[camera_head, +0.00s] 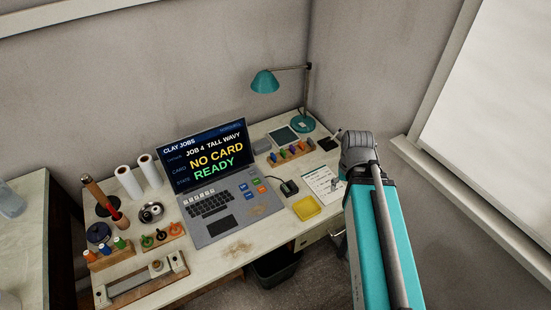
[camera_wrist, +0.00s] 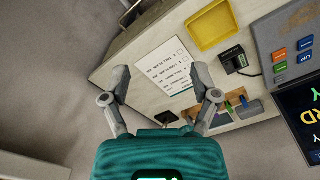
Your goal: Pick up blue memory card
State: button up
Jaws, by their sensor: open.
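A small wooden rack (camera_head: 292,152) at the back right of the desk holds several upright coloured cards. The blue memory card (camera_head: 273,158) appears to stand at the rack's laptop end, small in the head view. A blue card (camera_wrist: 244,101) also shows in the wrist view, beside a green one, with part of the rack hidden behind my right finger. My gripper (camera_wrist: 163,84) is open and empty, its fingers spread above the right side of the desk.
A laptop (camera_head: 222,200) reads "NO CARD". A black reader (camera_head: 289,187), a yellow tray (camera_head: 306,208) and a printed checklist (camera_head: 323,183) lie on the desk. A teal lamp (camera_head: 265,82) stands behind the rack. A wall and window border the right side.

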jog(key=w+a+m, duration=0.5)
jog(key=w+a, duration=0.7)
jog(key=w, duration=0.3)
jog(key=m, duration=0.6)
send_over(272, 155)
jog(key=shift+w+a+f+b, duration=0.1)
jog(key=shift+w+f+b, duration=0.05)
jog(key=shift+f+b, duration=0.25)
jog(key=shift+f, duration=0.15)
notch_tip(272, 155, down, 8)
jog(key=b, duration=0.8)
jog(key=shift+f+b, duration=0.15)
jog(key=shift+b, duration=0.15)
jog(key=shift+f, duration=0.1)
jog(key=shift+d+f+b, duration=0.2)
jog(key=shift+f+b, duration=2.3)
jog(key=shift+b, duration=0.1)
jog(key=c, duration=0.8)
